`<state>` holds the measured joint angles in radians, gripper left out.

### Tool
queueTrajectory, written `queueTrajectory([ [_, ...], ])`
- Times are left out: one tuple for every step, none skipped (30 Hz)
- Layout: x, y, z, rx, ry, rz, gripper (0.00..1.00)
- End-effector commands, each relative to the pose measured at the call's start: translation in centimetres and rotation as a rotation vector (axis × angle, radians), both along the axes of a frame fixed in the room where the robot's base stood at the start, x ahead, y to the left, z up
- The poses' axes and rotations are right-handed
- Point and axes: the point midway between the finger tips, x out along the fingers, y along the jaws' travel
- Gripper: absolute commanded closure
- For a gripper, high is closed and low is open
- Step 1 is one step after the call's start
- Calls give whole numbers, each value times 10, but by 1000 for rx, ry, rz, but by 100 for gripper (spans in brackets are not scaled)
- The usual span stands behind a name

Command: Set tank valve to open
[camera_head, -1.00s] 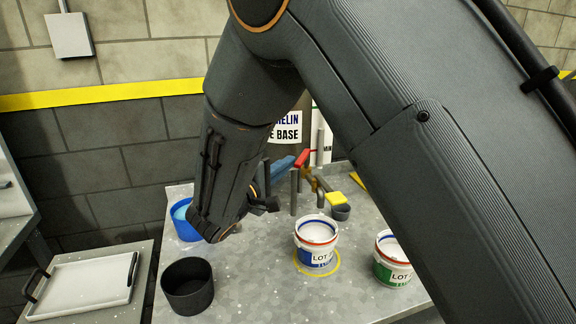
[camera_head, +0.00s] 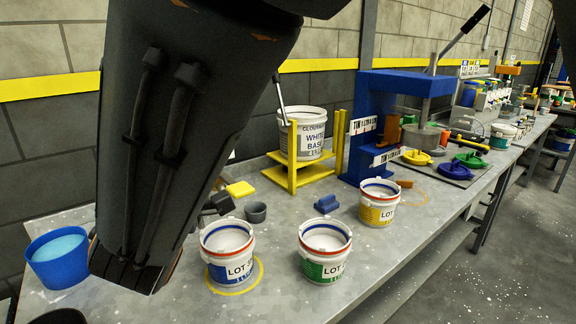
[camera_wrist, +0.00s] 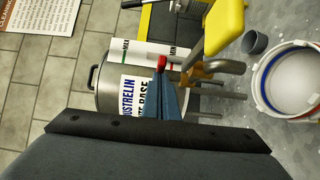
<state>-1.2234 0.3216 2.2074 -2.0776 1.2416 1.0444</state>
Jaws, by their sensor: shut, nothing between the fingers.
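In the wrist view my gripper (camera_wrist: 164,78) is shut, its blue fingers together in a narrow wedge with nothing held. A small red valve lever (camera_wrist: 162,62) shows right at the fingertips; I cannot tell whether they touch it. Behind is the grey cylindrical tank (camera_wrist: 103,88) with a white label reading in part "USTRELIN" and "BASE". Several grey rods and a brass-coloured pipe (camera_wrist: 200,72) lie right of the lever. The fingers cover part of the valve. In the head view my arm hides the tank, valve and fingers.
A yellow block (camera_head: 240,188) and a grey cup (camera_head: 255,212) are on the bench near my wrist. Open pails (camera_head: 228,255) (camera_head: 325,250) (camera_head: 379,203) stand in front. A blue tub (camera_head: 59,258) is left, a yellow rack (camera_head: 291,178) and blue press (camera_head: 367,110) behind.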

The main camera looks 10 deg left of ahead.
Motion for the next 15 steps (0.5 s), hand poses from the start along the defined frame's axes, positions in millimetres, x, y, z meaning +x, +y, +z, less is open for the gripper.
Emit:
queueTrajectory([
  [1, -2, -2, 2, 0, -2, 100],
  [1, -2, -2, 1, -1, -1, 100],
  [1, -3, -2, 1, -1, -1, 100],
  [2, -4, -1, 1, -1, -2, 100],
  [2, -5, -1, 1, -1, -2, 100],
  [3, -6, -1, 0, -1, -4, 100],
  [3, -7, -1, 0, 0, -5, 100],
  [4, -7, -1, 0, 0, -6, 100],
  [5, -8, -1, 0, 0, -8, 100],
  [5, -9, -1, 0, 0, -10, 100],
  [5, -10, -1, 0, 0, -11, 100],
  [6, -11, -1, 0, 0, -13, 100],
  [7, -11, -1, 0, 0, -15, 100],
  [7, -12, 0, 0, 0, -16, 100],
  [8, -13, 0, 0, 0, -17, 100],
])
